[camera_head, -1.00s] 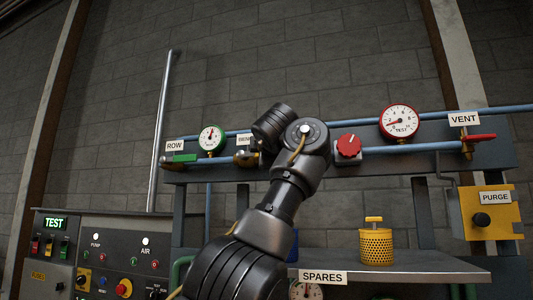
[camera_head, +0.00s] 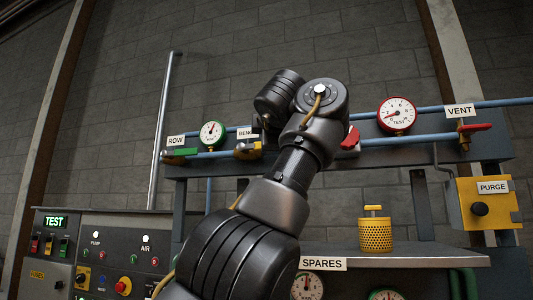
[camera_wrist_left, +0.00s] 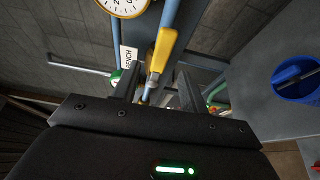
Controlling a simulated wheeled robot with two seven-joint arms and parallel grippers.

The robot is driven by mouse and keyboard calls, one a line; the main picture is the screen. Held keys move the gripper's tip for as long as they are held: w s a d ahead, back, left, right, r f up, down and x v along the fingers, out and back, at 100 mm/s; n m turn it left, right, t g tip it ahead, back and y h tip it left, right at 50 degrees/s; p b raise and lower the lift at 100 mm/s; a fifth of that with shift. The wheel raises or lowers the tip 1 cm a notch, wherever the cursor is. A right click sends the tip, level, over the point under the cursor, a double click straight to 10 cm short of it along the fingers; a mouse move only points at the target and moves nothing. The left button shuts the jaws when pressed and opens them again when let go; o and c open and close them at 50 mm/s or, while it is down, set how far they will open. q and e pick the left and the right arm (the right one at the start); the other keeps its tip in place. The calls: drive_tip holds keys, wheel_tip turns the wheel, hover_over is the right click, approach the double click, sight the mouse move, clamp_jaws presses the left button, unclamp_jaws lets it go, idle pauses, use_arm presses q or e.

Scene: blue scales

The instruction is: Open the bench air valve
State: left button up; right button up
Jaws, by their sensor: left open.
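The bench valve (camera_head: 246,152) sits on the blue pipe under the partly covered BENCH label (camera_head: 245,132). In the left wrist view its yellow handle (camera_wrist_left: 165,48) reaches down toward the space between my fingers, near the BENCH label (camera_wrist_left: 128,57). My left gripper (camera_wrist_left: 157,88) is open, its two dark fingers on either side of the handle's end. I cannot tell whether either finger touches it. In the head view my left arm hides most of the gripper. My right gripper is not in view.
The ROW valve with a green handle (camera_head: 182,152) and a gauge (camera_head: 212,133) stand left. A red knob (camera_head: 350,138), the TEST gauge (camera_head: 397,115) and the red VENT handle (camera_head: 475,127) are right. A yellow canister (camera_head: 375,234) stands on the SPARES shelf (camera_head: 420,256).

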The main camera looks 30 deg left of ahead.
use_arm(q)
drive_tip(key=shift+b+v, duration=0.55)
drive_tip(key=shift+v, duration=1.45)
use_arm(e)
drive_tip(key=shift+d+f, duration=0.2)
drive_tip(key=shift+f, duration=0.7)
